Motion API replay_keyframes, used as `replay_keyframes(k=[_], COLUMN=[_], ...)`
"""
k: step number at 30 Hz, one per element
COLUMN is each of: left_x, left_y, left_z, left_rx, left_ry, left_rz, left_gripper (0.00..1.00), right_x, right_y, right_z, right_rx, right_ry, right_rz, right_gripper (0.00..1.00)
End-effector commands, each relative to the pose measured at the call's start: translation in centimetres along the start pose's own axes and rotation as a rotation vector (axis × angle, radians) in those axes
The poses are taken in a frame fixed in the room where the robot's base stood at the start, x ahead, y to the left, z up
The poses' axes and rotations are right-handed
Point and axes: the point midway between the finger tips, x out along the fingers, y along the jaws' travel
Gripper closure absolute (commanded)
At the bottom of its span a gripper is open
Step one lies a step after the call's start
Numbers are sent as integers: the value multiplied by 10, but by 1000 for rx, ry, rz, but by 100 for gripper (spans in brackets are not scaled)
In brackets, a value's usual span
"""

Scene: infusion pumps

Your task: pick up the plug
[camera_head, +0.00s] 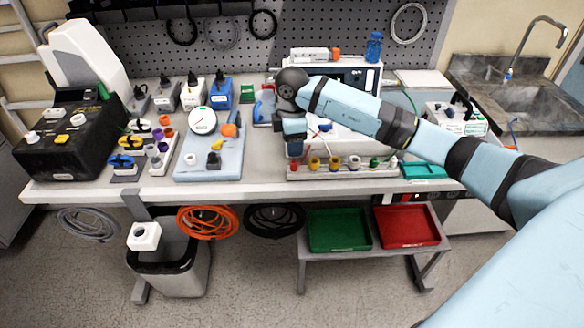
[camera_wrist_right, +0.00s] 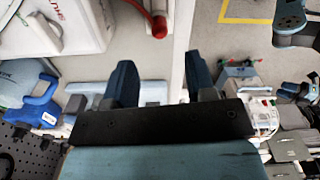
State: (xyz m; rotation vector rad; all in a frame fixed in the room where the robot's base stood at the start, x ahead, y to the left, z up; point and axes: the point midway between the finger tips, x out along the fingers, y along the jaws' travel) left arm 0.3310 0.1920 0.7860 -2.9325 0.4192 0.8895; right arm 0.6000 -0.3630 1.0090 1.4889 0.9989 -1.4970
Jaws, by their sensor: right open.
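I cannot tell for sure which small item is the plug. A black-and-yellow connector (camera_head: 214,160), possibly a plug, stands on the pale blue gauge board left of my right gripper. My right gripper (camera_head: 294,148) hangs over the bench in front of the white pump, left of its middle. In the right wrist view its two dark blue fingers (camera_wrist_right: 160,82) are spread with nothing between them. A fitting with a red end (camera_wrist_right: 159,27) lies beyond the fingertips, apart from them. My left gripper is not seen in the head view.
A strip with red, yellow and green fittings (camera_head: 335,173) runs along the bench's front edge. A black box (camera_head: 62,150) and several small connectors fill the left side. Green (camera_head: 338,230) and red (camera_head: 405,226) trays sit on a lower shelf. A sink (camera_head: 525,95) is at right.

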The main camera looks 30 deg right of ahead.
Motion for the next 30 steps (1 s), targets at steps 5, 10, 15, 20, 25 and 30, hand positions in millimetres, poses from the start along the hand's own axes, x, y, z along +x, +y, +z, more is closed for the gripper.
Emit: replay_keyframes(k=[5, 10, 15, 20, 25, 30], left_x=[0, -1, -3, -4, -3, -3], left_y=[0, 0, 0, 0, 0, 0], left_z=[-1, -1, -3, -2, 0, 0], left_rx=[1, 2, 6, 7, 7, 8], left_ry=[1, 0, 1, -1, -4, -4], left_rz=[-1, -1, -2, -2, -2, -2], left_gripper=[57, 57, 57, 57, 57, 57], right_x=[22, 34, 60, 76, 77, 77], right_y=[0, 0, -1, -1, 0, 0], right_z=[0, 1, 4, 4, 4, 4], right_rx=[-1, -1, -1, -2, -2, -2], right_ry=[2, 1, 1, 2, 3, 3], right_rz=[-1, -2, -3, -2, -1, -1], right_gripper=[49, 49, 49, 49, 49, 70])
